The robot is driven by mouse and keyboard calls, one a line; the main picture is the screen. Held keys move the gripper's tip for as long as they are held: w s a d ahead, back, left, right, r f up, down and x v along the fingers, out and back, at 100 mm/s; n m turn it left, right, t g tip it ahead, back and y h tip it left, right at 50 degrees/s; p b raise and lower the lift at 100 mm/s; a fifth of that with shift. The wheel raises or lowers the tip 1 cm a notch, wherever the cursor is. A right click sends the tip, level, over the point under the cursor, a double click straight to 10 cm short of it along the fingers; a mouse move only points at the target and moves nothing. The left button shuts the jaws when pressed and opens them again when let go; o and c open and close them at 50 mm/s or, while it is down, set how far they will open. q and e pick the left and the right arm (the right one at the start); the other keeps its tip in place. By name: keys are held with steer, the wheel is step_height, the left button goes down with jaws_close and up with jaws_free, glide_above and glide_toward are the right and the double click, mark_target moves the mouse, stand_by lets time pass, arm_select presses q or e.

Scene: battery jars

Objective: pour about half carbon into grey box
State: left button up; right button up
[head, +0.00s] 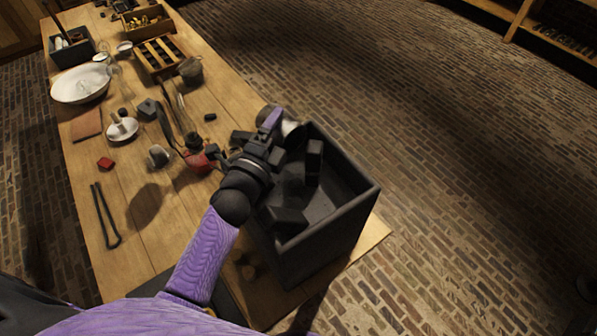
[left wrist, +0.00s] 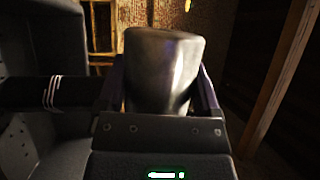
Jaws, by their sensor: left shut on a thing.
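The dark grey box (head: 325,238) stands at the table's near right end, open at the top. Dark blocks, one upright (head: 313,163) and one lower (head: 287,217), show inside its walls; I cannot tell what they are. My left gripper (head: 279,125) is over the box's far left side, shut on a silvery metal vessel (head: 294,134). In the left wrist view the vessel (left wrist: 162,70) sits between the fingers; its contents are hidden. I cannot make out any carbon for certain. My right gripper is not in view.
Brick floor lies beyond the right edge. A dark bar with white marks (left wrist: 45,93) shows in the left wrist view.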

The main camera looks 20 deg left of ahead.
arm_select(q)
steer(key=shift+s+d+r+m+t+h+b, duration=0.15)
steer(key=shift+r+m+h+b, duration=0.1)
steer(key=shift+m+b, duration=0.4)
steer(key=shift+s+d+r+m+t+h+b, duration=0.1)
steer(key=shift+d+m+t+h+b, duration=0.15)
steer(key=shift+m+b, duration=0.4)
steer(key=shift+s+d+r+m+t+h+b, duration=0.1)
steer(key=shift+r+m+h+b, duration=0.2)
steer(key=shift+m, duration=0.5)
stand_by(3.3)
